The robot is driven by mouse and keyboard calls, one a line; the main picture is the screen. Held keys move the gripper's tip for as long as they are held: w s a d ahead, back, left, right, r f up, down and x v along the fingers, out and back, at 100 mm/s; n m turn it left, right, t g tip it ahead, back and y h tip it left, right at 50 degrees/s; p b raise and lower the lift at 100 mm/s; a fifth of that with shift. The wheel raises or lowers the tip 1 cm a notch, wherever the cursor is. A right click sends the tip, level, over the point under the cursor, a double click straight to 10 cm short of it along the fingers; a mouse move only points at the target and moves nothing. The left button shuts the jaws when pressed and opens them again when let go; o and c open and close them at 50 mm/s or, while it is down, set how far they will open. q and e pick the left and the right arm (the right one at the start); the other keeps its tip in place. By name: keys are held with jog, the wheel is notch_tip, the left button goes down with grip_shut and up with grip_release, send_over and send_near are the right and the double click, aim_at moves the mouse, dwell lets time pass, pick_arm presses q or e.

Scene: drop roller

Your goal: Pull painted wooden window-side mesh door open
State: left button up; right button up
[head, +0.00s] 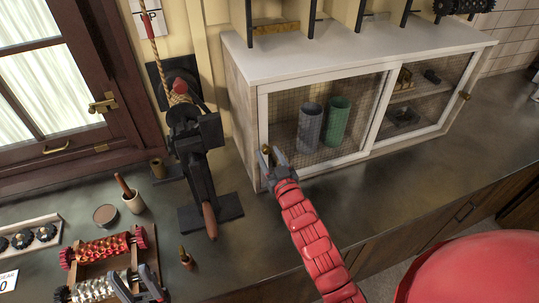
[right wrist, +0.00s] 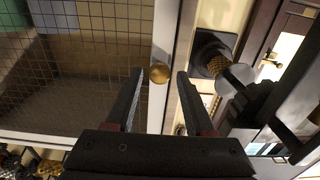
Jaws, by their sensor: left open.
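The window-side mesh door (head: 263,115) is the left one of the two white-framed doors on the low wooden cabinet. It looks closed. Its round brass knob (right wrist: 159,73) is on the left frame strip. My right gripper (head: 273,159), on the red arm, is in front of this knob. In the right wrist view my right gripper (right wrist: 160,75) is open, with the knob between its fingertips and a gap showing on both sides. My left gripper (head: 137,283) is open and empty at the bottom left, over the roller rack.
A grey cylinder (head: 310,126) and a green cylinder (head: 337,121) stand behind the mesh. The other mesh door (head: 459,98) is at the right. A dark press with rope (head: 195,145) stands left of the cabinet. The counter (head: 255,240) in front is mostly clear.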

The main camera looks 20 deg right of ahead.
grip_shut()
dwell(1.2)
